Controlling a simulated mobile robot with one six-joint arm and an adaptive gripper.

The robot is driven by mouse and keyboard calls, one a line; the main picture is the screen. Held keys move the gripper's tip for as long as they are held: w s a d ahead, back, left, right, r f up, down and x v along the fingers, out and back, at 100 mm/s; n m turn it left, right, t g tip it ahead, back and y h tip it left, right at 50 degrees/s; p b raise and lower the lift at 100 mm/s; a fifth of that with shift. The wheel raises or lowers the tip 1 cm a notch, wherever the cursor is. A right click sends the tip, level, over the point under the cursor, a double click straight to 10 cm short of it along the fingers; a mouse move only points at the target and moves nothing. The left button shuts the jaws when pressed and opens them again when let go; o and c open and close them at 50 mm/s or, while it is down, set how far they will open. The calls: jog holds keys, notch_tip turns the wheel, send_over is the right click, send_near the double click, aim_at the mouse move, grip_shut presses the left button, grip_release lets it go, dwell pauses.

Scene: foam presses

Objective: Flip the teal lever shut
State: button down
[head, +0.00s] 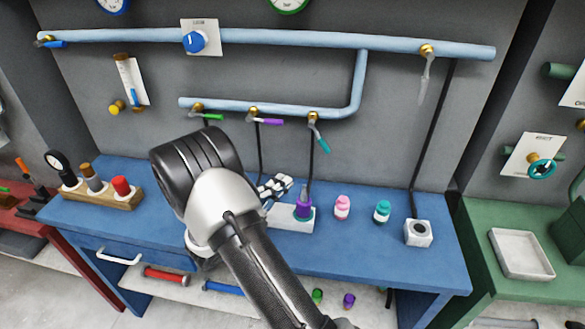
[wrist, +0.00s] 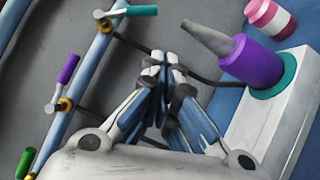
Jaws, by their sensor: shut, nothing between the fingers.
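The teal lever (head: 319,138) hangs from a brass valve at the right of the lower blue pipe, slanting down and to the right. It also shows in the wrist view (wrist: 141,11) at the top left, running out from its valve on the pipe. My gripper (head: 284,181) is low in front of the wall, below and left of the lever. In the wrist view its fingertips (wrist: 162,67) are together with nothing between them, apart from the lever. My arm hides part of the bench.
A purple lever (head: 268,121) and a green lever (head: 212,116) sit left on the same pipe. A purple nozzle (head: 304,206) stands on a white block (wrist: 268,128) close to my gripper. Pink (head: 342,207) and teal (head: 382,211) bottles stand to its right. Dark hoses hang behind.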

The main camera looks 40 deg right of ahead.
jog(key=shift+s+a+f, duration=0.2)
jog(key=shift+a+f, duration=0.05)
jog(key=shift+a, duration=0.4)
